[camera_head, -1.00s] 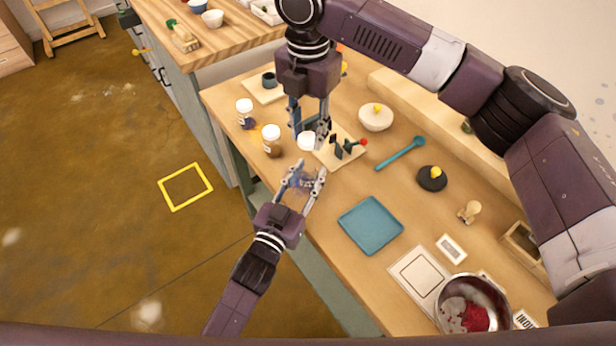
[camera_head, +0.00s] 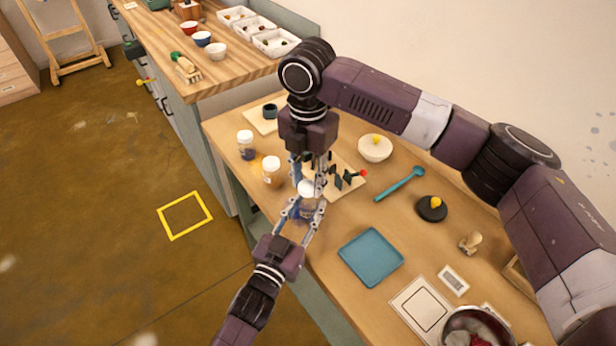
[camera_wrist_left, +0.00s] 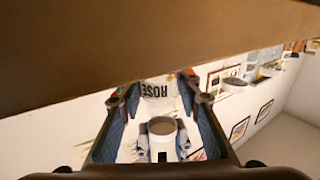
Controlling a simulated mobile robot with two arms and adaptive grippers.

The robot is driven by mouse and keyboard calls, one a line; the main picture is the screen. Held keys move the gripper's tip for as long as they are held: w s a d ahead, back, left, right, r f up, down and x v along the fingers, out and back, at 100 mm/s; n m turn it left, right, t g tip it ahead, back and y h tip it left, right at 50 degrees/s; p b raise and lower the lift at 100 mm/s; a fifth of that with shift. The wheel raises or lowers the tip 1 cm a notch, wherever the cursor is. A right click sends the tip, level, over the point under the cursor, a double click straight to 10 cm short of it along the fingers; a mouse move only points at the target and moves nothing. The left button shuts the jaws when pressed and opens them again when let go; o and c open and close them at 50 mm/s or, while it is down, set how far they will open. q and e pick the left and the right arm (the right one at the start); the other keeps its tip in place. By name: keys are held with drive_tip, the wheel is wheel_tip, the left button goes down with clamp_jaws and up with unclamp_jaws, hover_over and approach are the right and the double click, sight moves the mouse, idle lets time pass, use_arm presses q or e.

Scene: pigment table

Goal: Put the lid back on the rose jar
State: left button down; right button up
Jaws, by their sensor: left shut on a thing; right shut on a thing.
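The rose jar (camera_wrist_left: 156,88), with the label ROSE upside down in the left wrist view, is between the fingers of my left gripper (camera_head: 304,212). The jar (camera_head: 306,209) looks like clear bluish glass in the head view, near the table's front edge. My left gripper is shut on it. My right gripper (camera_head: 309,176) comes down from above, shut on the white lid (camera_head: 306,188). The lid (camera_wrist_left: 163,127) also shows in the left wrist view, in line with the jar. The lid is right above the jar; whether they touch I cannot tell.
Two white-lidded jars (camera_head: 245,145) (camera_head: 272,170) stand to the left on the table. A small rack (camera_head: 346,178) is close behind the grippers. A blue tray (camera_head: 371,257), a blue spoon (camera_head: 400,184) and a white bowl (camera_head: 375,148) are to the right.

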sight(308, 207)
drive_tip(key=shift+f, duration=0.9)
drive_tip(key=shift+f, duration=0.55)
